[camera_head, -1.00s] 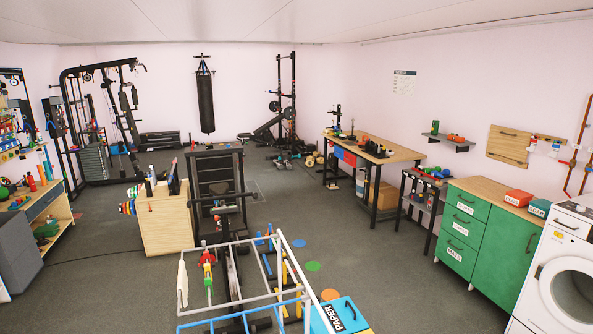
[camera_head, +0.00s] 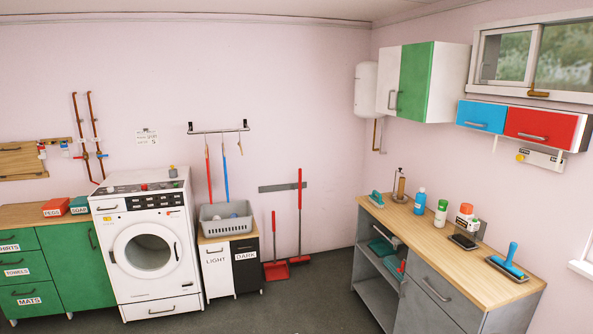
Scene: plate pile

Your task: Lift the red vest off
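No red vest shows in the head view now, and my gripper is not in view either. The red things that do show are a red cupboard door (camera_head: 541,125), a red box (camera_head: 57,207) labelled PEGS, and a red broom and dustpan (camera_head: 276,270); none of them is a garment.
A white washing machine (camera_head: 149,245) stands between a green cabinet (camera_head: 75,262) and LIGHT and DARK bins (camera_head: 216,273) with a grey basket (camera_head: 226,217). A wood-topped workbench (camera_head: 455,262) with bottles and brushes runs along the right wall. The grey floor (camera_head: 325,290) between is clear.

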